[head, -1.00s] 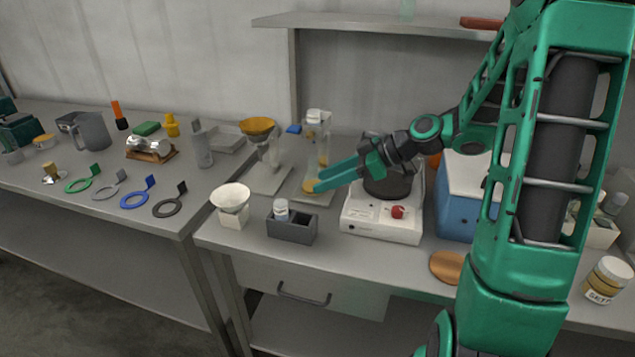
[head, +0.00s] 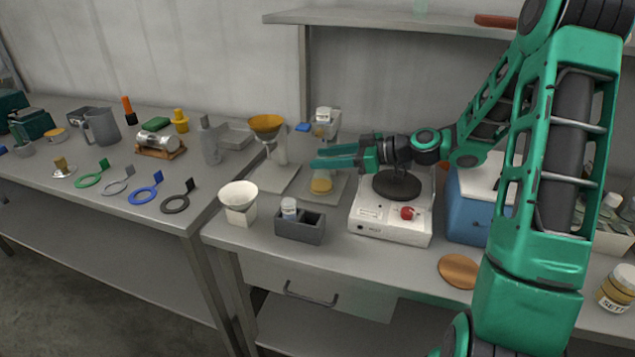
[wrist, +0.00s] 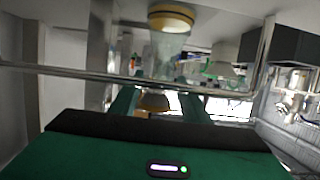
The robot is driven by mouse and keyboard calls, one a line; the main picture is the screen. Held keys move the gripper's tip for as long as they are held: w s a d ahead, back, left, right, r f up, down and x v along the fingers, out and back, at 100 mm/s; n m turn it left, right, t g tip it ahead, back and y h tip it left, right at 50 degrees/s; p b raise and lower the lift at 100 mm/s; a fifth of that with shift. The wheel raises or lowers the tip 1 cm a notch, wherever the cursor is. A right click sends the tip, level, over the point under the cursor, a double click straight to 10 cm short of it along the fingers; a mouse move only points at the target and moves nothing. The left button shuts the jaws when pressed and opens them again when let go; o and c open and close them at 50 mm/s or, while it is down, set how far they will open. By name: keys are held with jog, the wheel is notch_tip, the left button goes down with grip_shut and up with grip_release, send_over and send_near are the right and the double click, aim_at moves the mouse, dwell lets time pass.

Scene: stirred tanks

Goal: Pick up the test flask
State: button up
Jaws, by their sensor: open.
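The test flask (head: 321,184), a clear glass flask with amber liquid in its bottom, appears to stand upright on the grey base plate of a stand. My gripper (head: 318,157) reaches in from the right, level, at the height of the flask's upper part. Its two green fingers are apart and hide the neck in the head view. In the wrist view an amber-bottomed shape (wrist: 155,102), probably the flask, shows between the fingers. I cannot tell whether either finger touches it.
A stand (head: 324,122) with a white head rises just behind the flask. A funnel stand (head: 266,124) is to its left. A stirrer hotplate (head: 390,222) lies below my gripper. A grey rack (head: 300,228) and white funnel (head: 238,196) are in front. A shelf (head: 390,22) hangs above.

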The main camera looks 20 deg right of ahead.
jog(key=shift+w+a+f, duration=0.25)
jog(key=shift+w+a, duration=0.1)
jog(key=shift+a, duration=0.15)
jog(key=shift+c, duration=0.3)
grip_shut()
jog(key=shift+r, duration=0.2)
